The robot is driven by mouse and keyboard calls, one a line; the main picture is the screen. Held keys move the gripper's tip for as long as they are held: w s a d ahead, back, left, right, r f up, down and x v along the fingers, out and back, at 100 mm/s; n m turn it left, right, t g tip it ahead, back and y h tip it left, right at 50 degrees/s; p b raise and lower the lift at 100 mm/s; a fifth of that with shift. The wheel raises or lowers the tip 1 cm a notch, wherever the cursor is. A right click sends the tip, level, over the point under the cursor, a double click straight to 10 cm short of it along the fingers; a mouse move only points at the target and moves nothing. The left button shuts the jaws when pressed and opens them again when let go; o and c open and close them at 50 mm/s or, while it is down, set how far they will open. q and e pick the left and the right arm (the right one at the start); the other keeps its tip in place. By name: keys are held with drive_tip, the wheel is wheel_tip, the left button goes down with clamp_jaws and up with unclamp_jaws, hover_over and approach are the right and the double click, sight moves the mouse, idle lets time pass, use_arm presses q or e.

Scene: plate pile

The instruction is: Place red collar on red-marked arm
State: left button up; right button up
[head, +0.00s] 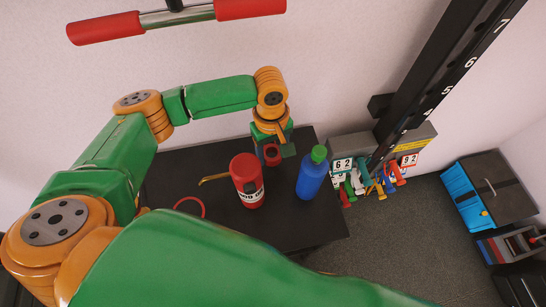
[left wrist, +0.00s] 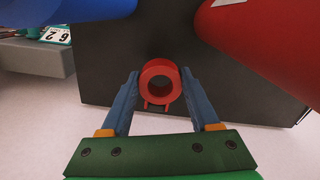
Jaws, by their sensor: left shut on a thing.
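My left gripper (head: 273,148) is shut on the red collar (head: 271,155), close over the back part of the dark table. In the left wrist view the collar (left wrist: 148,72) is a thick red ring with two small prongs below. It sits between the tips of my left gripper (left wrist: 158,84), with its hole facing the camera. I cannot tell whether the collar touches the table. I cannot make out which arm is the red-marked one. My right gripper is not in view.
On the dark table (head: 285,230) stand a red canister (head: 246,178) and a blue bottle (head: 311,175) with a green cap, close to the gripper. A thin red ring (head: 202,205) lies left. A numbered black column (head: 440,85) and a grey unit with coloured handles stand right.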

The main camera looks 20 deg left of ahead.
sight(270, 169)
use_arm(q)
drive_tip(key=f, duration=0.3)
drive_tip(key=shift+s+a+f, duration=0.25)
drive_tip(key=shift+s, duration=0.1)
drive_tip(key=shift+a+f, duration=0.15)
drive_tip(key=shift+f, duration=0.2)
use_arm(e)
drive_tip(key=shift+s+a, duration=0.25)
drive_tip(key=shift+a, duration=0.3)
use_arm(q)
drive_tip(key=shift+f, duration=0.1)
drive_tip(key=shift+f, duration=0.2)
drive_tip(key=o, duration=1)
drive_tip(key=shift+s+f, duration=0.1)
drive_tip(key=shift+s, duration=0.05)
drive_tip(key=o, duration=0.4)
drive_tip(key=shift+d, duration=0.2)
drive_tip(key=shift+o, duration=0.2)
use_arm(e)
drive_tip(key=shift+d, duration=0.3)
